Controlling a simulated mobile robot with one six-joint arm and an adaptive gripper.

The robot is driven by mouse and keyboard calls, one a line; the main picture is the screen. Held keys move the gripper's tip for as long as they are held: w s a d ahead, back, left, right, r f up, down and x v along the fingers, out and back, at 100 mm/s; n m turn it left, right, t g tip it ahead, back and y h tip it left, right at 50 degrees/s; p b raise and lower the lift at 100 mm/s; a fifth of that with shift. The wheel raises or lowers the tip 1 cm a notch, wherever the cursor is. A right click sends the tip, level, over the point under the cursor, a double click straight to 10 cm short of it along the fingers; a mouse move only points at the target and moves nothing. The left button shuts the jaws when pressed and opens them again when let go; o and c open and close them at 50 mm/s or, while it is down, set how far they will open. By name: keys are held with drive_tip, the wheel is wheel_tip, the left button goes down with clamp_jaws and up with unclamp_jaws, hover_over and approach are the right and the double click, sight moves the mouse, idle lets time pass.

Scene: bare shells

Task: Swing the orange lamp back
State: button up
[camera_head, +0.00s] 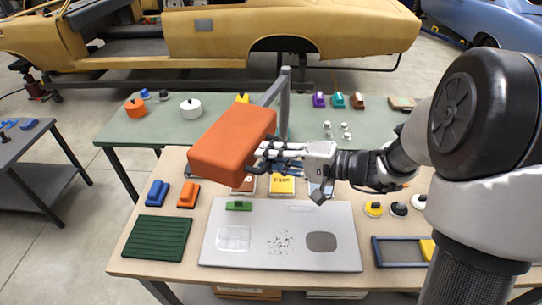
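The orange lamp (230,147) is a box-shaped head on a grey jointed arm (286,100) that rises behind the front table. The lamp hangs over the back left part of that table. My gripper (265,158) is at the right side of the lamp head, reaching in from the right. Its fingers are at or very near the lamp's right edge. I cannot tell whether they grip it, and the fingertips are partly lost against the lamp.
The front wooden table (190,243) holds a grey panel (290,255), a green ribbed mat (157,239), blue and orange blocks, and a blue-edged tray (398,251). A green table (165,130) behind carries several small items. Car bodies stand farther back.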

clamp_jaws()
drive_tip(key=shift+w+a, duration=0.1)
idle(0.4)
